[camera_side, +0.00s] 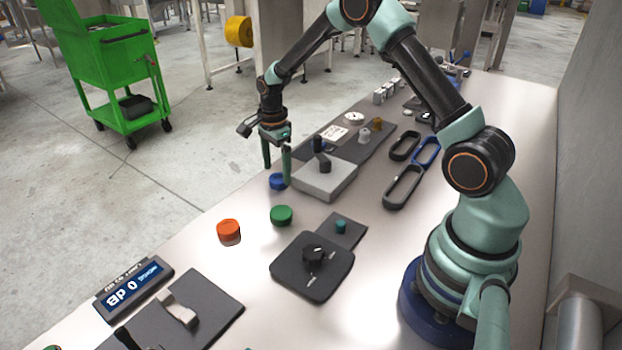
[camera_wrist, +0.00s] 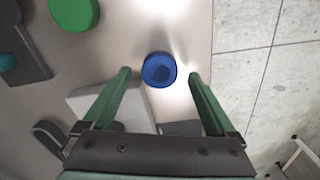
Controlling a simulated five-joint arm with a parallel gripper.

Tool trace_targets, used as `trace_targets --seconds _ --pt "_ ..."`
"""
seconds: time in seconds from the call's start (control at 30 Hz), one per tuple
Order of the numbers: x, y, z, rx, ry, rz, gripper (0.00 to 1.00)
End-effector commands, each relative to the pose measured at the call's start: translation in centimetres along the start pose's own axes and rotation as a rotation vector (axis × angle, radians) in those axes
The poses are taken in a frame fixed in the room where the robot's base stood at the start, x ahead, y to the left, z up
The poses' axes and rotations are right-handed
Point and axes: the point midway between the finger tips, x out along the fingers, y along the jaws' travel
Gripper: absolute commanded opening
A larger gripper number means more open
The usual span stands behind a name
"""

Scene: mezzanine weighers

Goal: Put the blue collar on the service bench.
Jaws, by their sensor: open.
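The blue collar (camera_side: 277,181) is a short, round blue piece with a darker round middle. It sits on the pale bench top (camera_side: 215,268), near the bench's far left edge and beside a grey block. In the wrist view the blue collar (camera_wrist: 159,69) shows between and a little beyond my finger tips. My gripper (camera_side: 277,166) is open and points down just above the collar, with nothing held. The wrist view also shows my gripper (camera_wrist: 160,76) with both green fingers spread apart.
A grey block (camera_side: 325,180) with a black knob stands close to the right. Green (camera_side: 281,215) and orange (camera_side: 229,231) round pieces lie nearer the camera. A black plate with a dial (camera_side: 312,267) and dark oval loops (camera_side: 403,187) lie further right.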

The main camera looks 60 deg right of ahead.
Motion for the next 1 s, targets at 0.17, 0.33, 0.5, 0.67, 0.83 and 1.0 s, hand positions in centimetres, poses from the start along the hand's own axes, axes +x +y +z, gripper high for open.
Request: trace_targets --seconds 0.17,0.33,0.5,0.67,0.83,1.0 --pt "-4.0 -0.1 0.0 0.000 0.000 -0.006 0.92" --pt "-7.2 -0.1 0.0 0.000 0.000 -0.004 0.92" --pt "-9.1 -0.1 0.0 0.000 0.000 -0.002 0.92" --pt "-10.4 0.2 0.2 -0.034 -0.001 -0.012 0.92" --pt "-14.1 2.1 1.2 -0.249 0.003 -0.073 0.92" --pt "-18.2 5.7 2.5 -0.578 0.027 -0.163 0.92"
